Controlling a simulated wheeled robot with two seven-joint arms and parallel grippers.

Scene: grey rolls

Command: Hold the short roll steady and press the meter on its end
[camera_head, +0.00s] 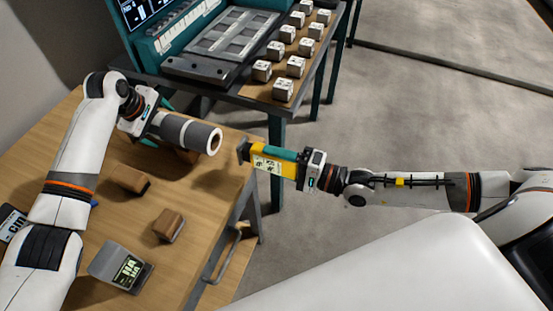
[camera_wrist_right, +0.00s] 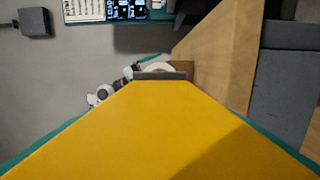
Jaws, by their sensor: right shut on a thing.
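The short grey roll (camera_head: 183,131) lies above the wooden table, with its white-rimmed open end facing right. My right gripper (camera_head: 300,171) is shut on the yellow and teal meter (camera_head: 268,162). The meter's dark tip points left at the roll's open end, with a gap between them. In the right wrist view the yellow meter (camera_wrist_right: 160,130) fills the lower part, and its grey tip partly hides the roll's pale end (camera_wrist_right: 158,68).
Brown blocks (camera_head: 127,179) (camera_head: 168,225) and a small display (camera_head: 121,268) stand on the wooden table (camera_head: 190,255). A teal bench (camera_head: 215,85) behind carries a metal plate and several white cubes (camera_head: 283,90). The meter is near the table's right edge; open floor lies right.

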